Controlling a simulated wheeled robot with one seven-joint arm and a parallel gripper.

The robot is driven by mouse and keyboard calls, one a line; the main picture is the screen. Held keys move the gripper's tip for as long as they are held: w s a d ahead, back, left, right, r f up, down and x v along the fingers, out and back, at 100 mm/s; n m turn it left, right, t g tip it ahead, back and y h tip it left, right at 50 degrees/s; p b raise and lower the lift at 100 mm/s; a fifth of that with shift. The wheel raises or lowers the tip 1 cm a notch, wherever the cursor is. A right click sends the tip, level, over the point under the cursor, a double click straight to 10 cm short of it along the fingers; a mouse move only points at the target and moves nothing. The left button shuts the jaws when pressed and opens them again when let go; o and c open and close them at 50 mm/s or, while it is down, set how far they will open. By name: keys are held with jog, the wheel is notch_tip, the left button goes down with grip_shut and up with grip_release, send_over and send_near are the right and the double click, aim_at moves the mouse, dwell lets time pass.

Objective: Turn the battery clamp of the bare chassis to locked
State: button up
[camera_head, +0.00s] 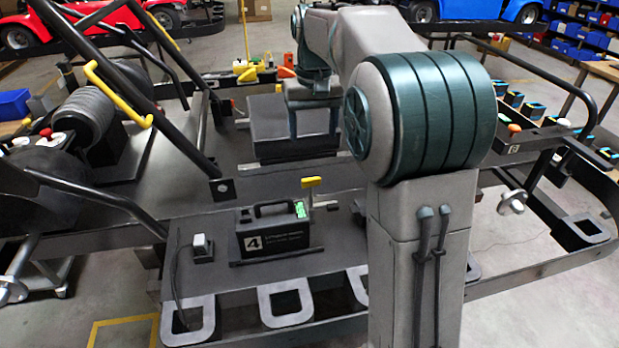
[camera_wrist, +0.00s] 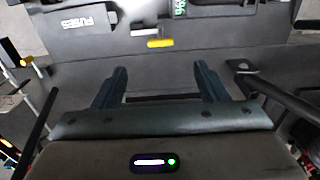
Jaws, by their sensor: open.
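The battery (camera_head: 275,238) is a dark case with a carry handle, a "4" label and a green display, standing on the front of the bare black chassis (camera_head: 345,262). The battery clamp (camera_head: 312,182) shows as a short yellow bar on a thin post behind the battery's right end. In the wrist view the yellow clamp bar (camera_wrist: 160,43) lies crosswise, with part of the battery (camera_wrist: 215,8) above it. My gripper (camera_head: 313,128) hangs over the chassis behind the clamp. Its fingers (camera_wrist: 161,75) are open and empty, apart from the bar, which lies beyond the gap between them.
A box marked FUSES (camera_wrist: 88,20) lies at the wrist view's upper left. Black frame tubes and a yellow lever (camera_head: 118,93) stand at left. A small plug-like block (camera_head: 203,247) stands left of the battery.

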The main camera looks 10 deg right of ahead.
aim_at(311, 178)
jog(key=f, duration=0.5)
jog(key=w+f, duration=0.1)
jog(key=f, duration=0.8)
jog(key=shift+w+f, duration=0.3)
jog(key=shift+w, duration=0.05)
jog(key=shift+d, duration=0.1)
jog(key=c, duration=1.4)
